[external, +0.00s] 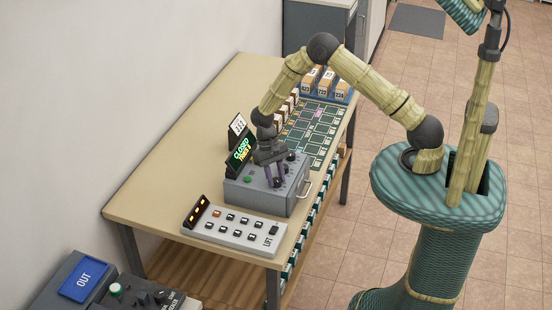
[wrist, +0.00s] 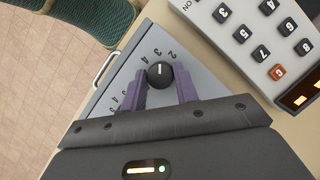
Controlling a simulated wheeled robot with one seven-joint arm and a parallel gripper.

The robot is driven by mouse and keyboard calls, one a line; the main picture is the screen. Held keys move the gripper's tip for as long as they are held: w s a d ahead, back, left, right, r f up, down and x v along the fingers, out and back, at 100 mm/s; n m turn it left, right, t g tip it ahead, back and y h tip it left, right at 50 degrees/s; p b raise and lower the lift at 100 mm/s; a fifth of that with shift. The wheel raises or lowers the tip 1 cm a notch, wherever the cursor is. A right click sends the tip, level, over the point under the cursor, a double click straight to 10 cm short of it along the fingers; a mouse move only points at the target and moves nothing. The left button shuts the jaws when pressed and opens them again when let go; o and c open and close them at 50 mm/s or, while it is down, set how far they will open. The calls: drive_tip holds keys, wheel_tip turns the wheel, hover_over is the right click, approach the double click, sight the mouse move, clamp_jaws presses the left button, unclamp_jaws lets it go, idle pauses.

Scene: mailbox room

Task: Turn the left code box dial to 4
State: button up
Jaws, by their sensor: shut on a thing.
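The code box (external: 297,197) is a grey box on the table with a handle on its front. Its left dial (wrist: 160,76) is a round black knob with a white mark. The mark points roughly up in the wrist view, near the 3, with 2 to its right and 4 to its left. My gripper (wrist: 160,72) has its two purple fingers on either side of this dial, shut on it. Another black dial (external: 291,156) sits farther back on the box.
A lift keypad panel (external: 235,228) stands close beside the box; it also fills the upper right of the wrist view (wrist: 253,28). A green mat with a grid (external: 312,130) lies farther along the table.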

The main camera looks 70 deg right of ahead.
drive_tip(key=n+h, duration=0.1)
drive_tip(key=n, duration=0.1)
drive_tip(key=n+h+b, duration=0.1)
drive_tip(key=n, duration=0.2)
drive_tip(key=shift+w+a+n+g, duration=0.2)
drive_tip(key=shift+n+g, duration=0.1)
drive_tip(key=shift+g, duration=0.1)
drive_tip(key=shift+a+r+n+h+b, duration=0.1)
drive_tip(key=shift+n+h+b, duration=0.55)
drive_tip(key=shift+n, duration=1.55)
drive_tip(key=shift+h, duration=0.25)
drive_tip(key=shift+p, duration=0.3)
drive_tip(key=o, duration=1)
drive_tip(key=shift+s, duration=0.1)
drive_tip(key=b+v, duration=0.3)
drive_tip(key=v, duration=1.4)
drive_tip(key=shift+r, duration=0.2)
